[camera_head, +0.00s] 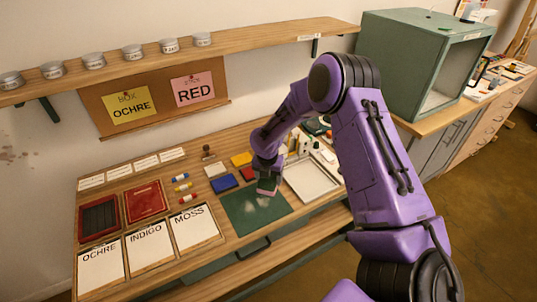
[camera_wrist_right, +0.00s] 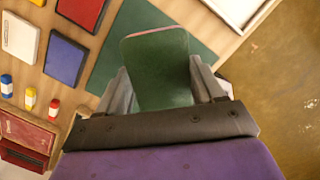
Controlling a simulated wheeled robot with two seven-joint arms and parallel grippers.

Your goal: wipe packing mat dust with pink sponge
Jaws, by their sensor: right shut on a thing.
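The dark green packing mat (camera_head: 240,218) lies flat near the front edge of the table. A pale dust patch (camera_head: 262,203) shows on it, close to my right gripper. My right gripper (camera_head: 267,178) is over the mat's back right part, shut on the pink sponge (camera_head: 266,188). In the right wrist view the sponge (camera_wrist_right: 158,75) sits between the two fingers, showing a green face with a thin pink edge. The mat (camera_wrist_right: 200,48) lies behind it there. I cannot tell whether the sponge touches the mat. My left gripper is not in view.
A white-bottomed tray (camera_head: 312,180) stands right of the mat. A shelf with jars (camera_head: 132,51) runs above.

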